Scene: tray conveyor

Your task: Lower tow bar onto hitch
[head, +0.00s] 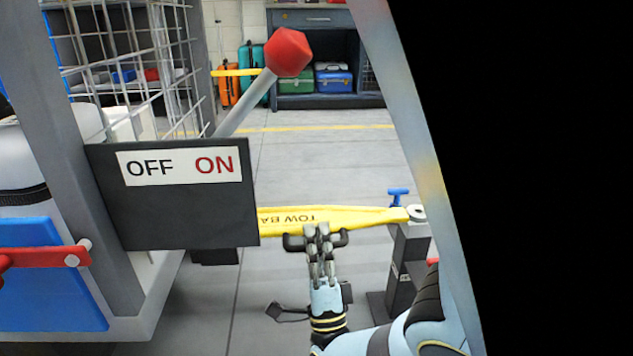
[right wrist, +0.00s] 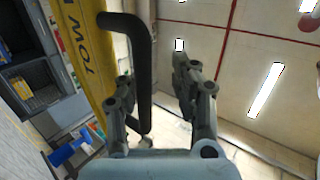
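The yellow tow bar (head: 345,217) runs level from behind the black sign to a dark post, the likely hitch (head: 408,250), at right. Its ring end (head: 416,212) is over the post top; I cannot tell whether it is seated. My right gripper (head: 317,232) is at the near side of the bar. The right wrist view shows the bar (right wrist: 90,55) and its bent black handle (right wrist: 140,50). There the right gripper (right wrist: 154,85) is open, with the handle between its fingers and a gap to the right finger. My left gripper is not in view.
A blue T-shaped knob (head: 398,193) stands by the ring end. A black OFF/ON sign (head: 180,215) and a lever with a red knob (head: 288,52) are at left. A wire cage (head: 135,60) is behind. Floor (head: 330,165) beyond the bar is clear.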

